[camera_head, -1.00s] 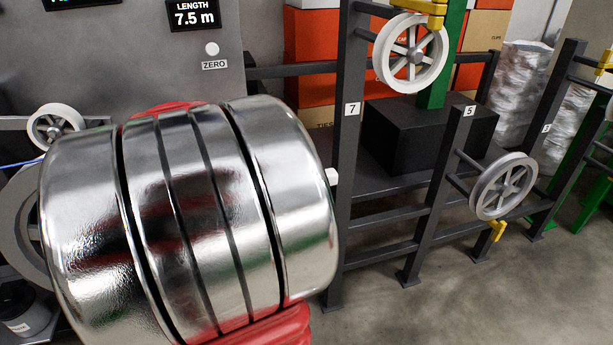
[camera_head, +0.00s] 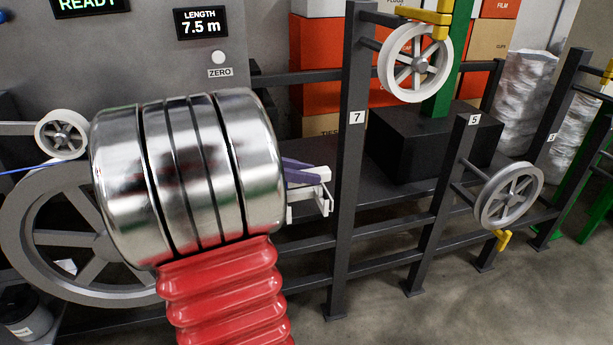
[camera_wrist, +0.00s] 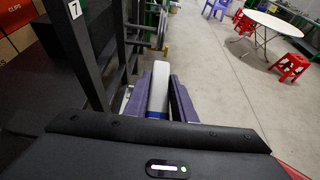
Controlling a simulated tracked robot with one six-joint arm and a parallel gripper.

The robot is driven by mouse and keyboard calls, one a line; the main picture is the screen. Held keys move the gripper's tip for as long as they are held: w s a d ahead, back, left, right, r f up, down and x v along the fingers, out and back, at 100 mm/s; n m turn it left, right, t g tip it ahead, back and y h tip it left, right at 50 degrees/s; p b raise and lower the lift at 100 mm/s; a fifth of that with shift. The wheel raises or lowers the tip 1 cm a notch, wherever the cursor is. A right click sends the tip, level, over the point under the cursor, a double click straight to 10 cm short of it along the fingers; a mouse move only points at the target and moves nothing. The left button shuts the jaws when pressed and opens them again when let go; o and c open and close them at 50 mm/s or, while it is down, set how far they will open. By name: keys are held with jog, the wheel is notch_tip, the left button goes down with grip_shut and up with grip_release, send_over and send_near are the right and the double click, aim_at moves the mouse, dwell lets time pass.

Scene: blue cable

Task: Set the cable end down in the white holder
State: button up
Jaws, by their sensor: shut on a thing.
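My gripper (camera_wrist: 157,84) shows in the wrist view as two purple fingers closed on the cable end (camera_wrist: 159,88), a pale sleeve with a blue band at its near end. In the head view a purple finger (camera_head: 302,178) pokes out to the right behind my shiny wrist, which hides most of the gripper and the cable end. The white holder (camera_head: 325,204) shows just below and beside that finger. I cannot tell whether the cable end touches it. The blue cable (camera_head: 28,168) runs in from the left edge to a small white pulley.
A dark post marked 7 (camera_head: 356,120) stands close to the right of the holder. A white wheel (camera_head: 415,62), a lower wheel (camera_head: 508,195) and a black box (camera_head: 415,145) are farther right. A large grey wheel (camera_head: 45,275) stands at left. A round table (camera_wrist: 270,25) is beyond.

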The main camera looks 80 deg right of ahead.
jog(key=shift+f, duration=1.75)
jog(key=shift+f, duration=1.55)
dwell(1.3)
jog(key=o, duration=1.1)
jog(key=shift+a, duration=0.1)
jog(key=v, duration=1.3)
jog(key=shift+w+a+r, duration=0.1)
jog(key=shift+w, duration=0.25)
